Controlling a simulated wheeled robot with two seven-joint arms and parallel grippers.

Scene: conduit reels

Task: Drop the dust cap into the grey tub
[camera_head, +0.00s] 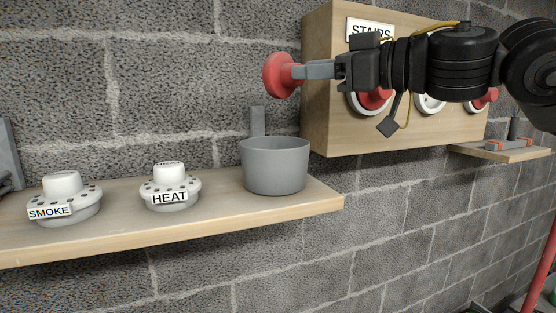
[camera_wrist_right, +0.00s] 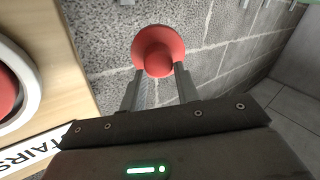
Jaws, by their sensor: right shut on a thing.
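The red dust cap (camera_head: 278,75) is held by my right gripper (camera_head: 304,71), in front of the block wall. The gripper is shut on the cap's narrow part, with the wide round flange facing left in the head view. In the right wrist view the cap (camera_wrist_right: 158,50) sits between the two fingertips (camera_wrist_right: 159,72). The grey tub (camera_head: 274,168) stands on the wooden shelf near its right end, with an open top. The cap is well above the tub, roughly over its rim, clear of it. My left gripper is not in view.
The wooden shelf (camera_head: 120,236) also bears a SMOKE detector (camera_head: 63,199) and a HEAT detector (camera_head: 170,187), left of the tub. A wooden box (camera_head: 318,120) labelled STAIRS, with red caps in white rings, is right of the tub. A smaller shelf (camera_head: 505,154) is farther right.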

